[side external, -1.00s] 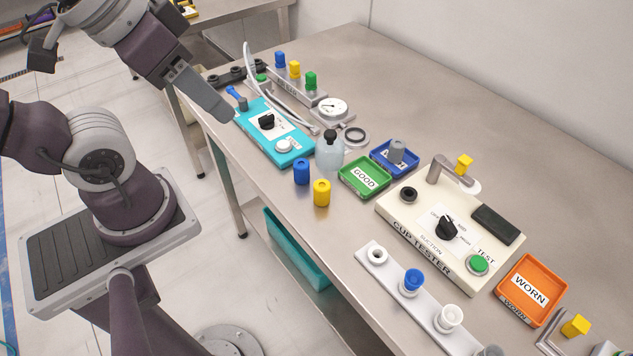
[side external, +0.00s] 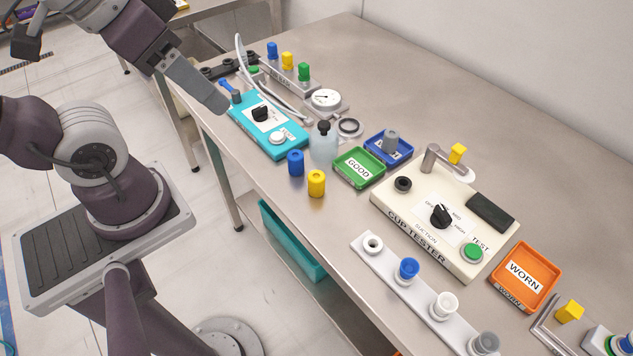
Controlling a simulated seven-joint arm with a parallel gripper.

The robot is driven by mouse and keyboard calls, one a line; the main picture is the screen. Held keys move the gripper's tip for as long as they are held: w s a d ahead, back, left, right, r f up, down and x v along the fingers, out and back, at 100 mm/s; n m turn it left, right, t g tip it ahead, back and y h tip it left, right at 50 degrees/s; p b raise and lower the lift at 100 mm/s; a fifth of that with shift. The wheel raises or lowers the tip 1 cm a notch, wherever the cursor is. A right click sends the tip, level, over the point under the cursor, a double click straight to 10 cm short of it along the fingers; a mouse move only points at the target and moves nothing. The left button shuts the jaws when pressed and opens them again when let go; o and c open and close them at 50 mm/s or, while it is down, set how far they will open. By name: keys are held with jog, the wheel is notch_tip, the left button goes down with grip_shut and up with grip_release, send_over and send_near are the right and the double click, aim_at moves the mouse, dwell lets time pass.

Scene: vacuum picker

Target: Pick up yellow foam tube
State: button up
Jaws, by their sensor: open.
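The yellow foam tube (side external: 316,184) stands upright on the front edge area of the steel table. A blue foam tube (side external: 296,163) stands just behind it to the left. My gripper (side external: 222,106) is at the upper left, by the left end of the teal control box and well apart from the yellow tube. It is open and seen nearly edge-on, so the gap between its fingers is hard to make out. Nothing shows in it.
A clear bottle (side external: 323,143) and a green GOOD tray (side external: 359,168) stand near the yellow tube. The teal box (side external: 285,149) lies between it and my gripper. The cream cup tester (side external: 440,242) and a white cup rack (side external: 420,294) are to the right. The table's rear is bare.

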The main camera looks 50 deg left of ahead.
notch_tip(320, 180, up, 5)
jog(key=w+a+r+t+y, duration=0.25)
jog(key=w+a+r, duration=0.2)
jog(key=w, duration=0.35)
jog(key=w+a+r+t+y, duration=0.2)
jog(key=w+a+r+t, duration=0.1)
jog(key=w+a, duration=0.4)
jog(key=w+d+r+m+t+h, duration=0.1)
jog(key=w+r+m+t+h, duration=0.15)
jog(key=w, duration=0.35)
jog(key=w+d+r+m+t+h, duration=0.1)
jog(key=w+r+m+t+h, duration=0.1)
jog(key=w+r+m+t, duration=0.3)
jog(key=m+g+h, duration=0.8)
jog(key=g+h, duration=0.5)
jog(key=g, duration=0.3)
send_over(314, 174)
jog(key=s+a, duration=0.1)
jog(key=a, duration=0.5)
notch_tip(314, 174, down, 16)
jog(key=shift+t, duration=0.3)
jog(key=f, duration=2.7)
jog(key=shift+d+f, duration=0.1)
jog(key=shift+d, duration=0.1)
jog(key=x, duration=0.6)
jog(key=shift+s+d, duration=0.15)
jog(key=shift+d, duration=0.25)
grip_shut()
